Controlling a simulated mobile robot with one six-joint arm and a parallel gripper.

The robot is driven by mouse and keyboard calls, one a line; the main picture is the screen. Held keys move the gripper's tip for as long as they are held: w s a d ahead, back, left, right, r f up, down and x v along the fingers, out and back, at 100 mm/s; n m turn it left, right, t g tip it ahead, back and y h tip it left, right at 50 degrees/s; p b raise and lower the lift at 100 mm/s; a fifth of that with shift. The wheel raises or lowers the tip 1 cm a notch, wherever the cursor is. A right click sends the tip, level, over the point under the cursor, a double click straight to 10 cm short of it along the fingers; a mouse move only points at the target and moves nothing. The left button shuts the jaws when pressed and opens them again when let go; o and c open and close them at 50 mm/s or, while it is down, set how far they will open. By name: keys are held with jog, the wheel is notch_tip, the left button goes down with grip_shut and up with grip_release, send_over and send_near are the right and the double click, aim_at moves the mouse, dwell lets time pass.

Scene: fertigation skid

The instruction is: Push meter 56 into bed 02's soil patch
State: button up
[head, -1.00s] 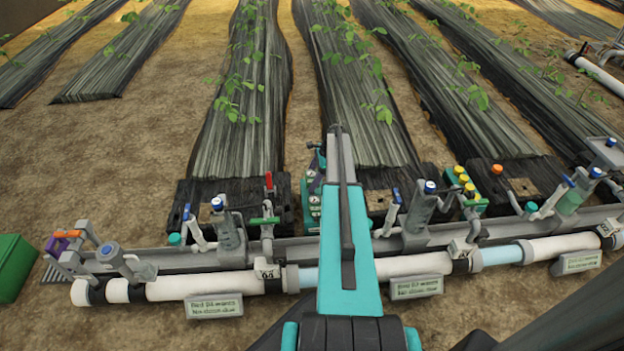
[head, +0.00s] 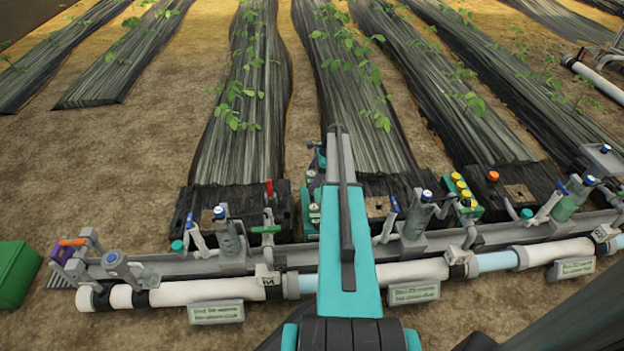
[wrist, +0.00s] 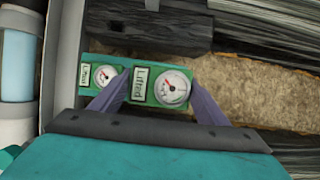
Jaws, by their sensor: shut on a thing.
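In the wrist view my gripper (wrist: 160,86) is shut on a green meter (wrist: 147,101) with a round white dial and a label beside it. I cannot read a number 56 on it. A second, similar green meter (wrist: 100,76) sits just left of it. In the head view my arm hides the gripper; part of a teal unit with dials (head: 314,212) shows left of the arm. A tan soil patch (head: 378,206) shows in the dark bed end right of my arm. Another patch (head: 518,192) lies further right. I cannot tell which is bed 02's.
A white pipe (head: 205,290) runs across the front, with valves and a grey rail (head: 180,263) behind it. Sign plates (head: 216,313) hang along it, lettering blurred. A yellow-knobbed green box (head: 462,197) stands right. A green crate (head: 14,272) sits far left. Wrist view shows bare soil (wrist: 235,88).

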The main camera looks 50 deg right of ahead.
aim_at(310, 175)
jog(key=shift+r+p, duration=1.05)
jog(key=shift+r, duration=0.45)
jog(key=shift+w+a+r, duration=0.2)
jog(key=shift+a+r, duration=0.05)
jog(key=shift+r, duration=0.15)
jog(key=w+a+r+n+g+p, duration=0.1)
jog(key=w+a+r+n+p, duration=0.2)
jog(key=a+r+p, duration=0.75)
jog(key=w+a+r+n+g+p, duration=0.1)
jog(key=w+a+r+n+p, duration=0.2)
jog(key=a+r, duration=0.9)
jog(key=w+a+r+n+g+p, duration=0.15)
jog(key=a+r+p, duration=0.5)
jog(key=r, duration=1.05)
jog(key=s+a+r+n+p, duration=0.1)
jog(key=a+r+n+p, duration=0.1)
jog(key=a+r+p, duration=0.6)
jog(key=s+a+r+n+g+p, duration=0.1)
jog(key=a+r+p, duration=0.6)
jog(key=r, duration=1)
jog(key=s+a+r+n+g+p, duration=0.1)
jog(key=s+a+r+n+p, duration=0.2)
jog(key=a+r+n+p, duration=0.2)
jog(key=a+r+p, duration=0.3)
jog(key=a+r, duration=0.2)
jog(key=r, duration=0.2)
jog(key=shift+r+p, duration=0.25)
jog(key=shift+p, duration=0.05)
